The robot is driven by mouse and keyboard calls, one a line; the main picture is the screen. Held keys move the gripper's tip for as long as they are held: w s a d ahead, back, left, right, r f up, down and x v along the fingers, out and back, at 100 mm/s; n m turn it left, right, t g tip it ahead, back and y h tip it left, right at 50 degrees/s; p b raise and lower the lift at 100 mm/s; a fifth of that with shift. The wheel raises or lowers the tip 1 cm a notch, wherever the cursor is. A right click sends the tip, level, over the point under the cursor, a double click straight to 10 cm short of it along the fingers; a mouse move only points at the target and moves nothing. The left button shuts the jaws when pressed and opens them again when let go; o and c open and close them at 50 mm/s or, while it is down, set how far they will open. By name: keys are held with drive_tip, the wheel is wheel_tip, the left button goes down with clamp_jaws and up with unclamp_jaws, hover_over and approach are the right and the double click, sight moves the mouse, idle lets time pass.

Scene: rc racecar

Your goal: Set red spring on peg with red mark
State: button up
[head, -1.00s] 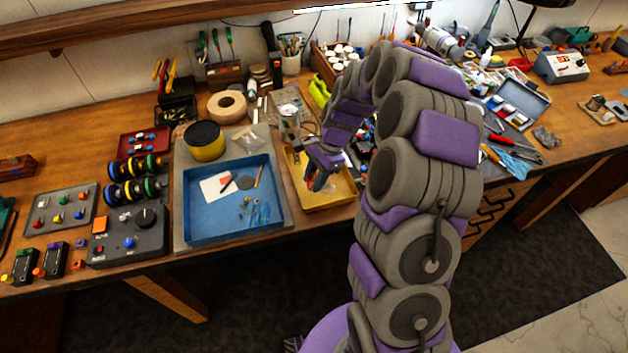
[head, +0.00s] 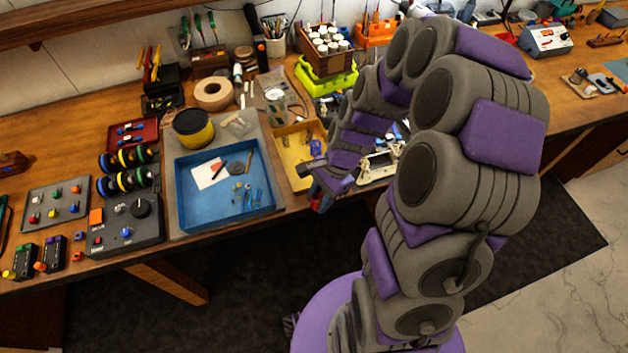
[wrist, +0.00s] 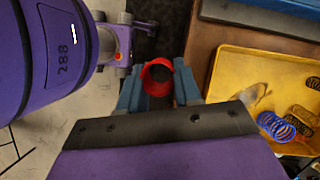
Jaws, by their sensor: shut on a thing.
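The red spring (wrist: 157,70) is between the two blue fingers of my gripper (wrist: 158,88) in the wrist view, and its ring-shaped end faces the camera. The gripper is shut on it. In the head view my gripper (head: 322,194) hangs past the table's front edge, just right of the yellow tray (head: 301,186); the spring is too small to make out there. I cannot pick out a peg with a red mark in either view; my arm hides part of the bench.
The yellow tray holds a blue spring (wrist: 276,126) and several dark springs (wrist: 302,115). A blue tray (head: 225,220) lies left of it. A cream-coloured fixture (head: 378,167) stands partly behind my arm. Dark floor is free in front of the bench.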

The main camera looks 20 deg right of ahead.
drive_tip(key=shift+s+r+p, duration=0.4)
drive_tip(key=shift+r+p, duration=0.15)
drive_tip(key=shift+r, duration=0.3)
drive_tip(key=shift+s+r+p, duration=0.4)
drive_tip(key=shift+r+p, duration=0.15)
drive_tip(key=shift+r, duration=0.25)
drive_tip(key=shift+s+r+p, duration=0.4)
drive_tip(key=shift+r+p, duration=0.15)
drive_tip(key=shift+r, duration=0.3)
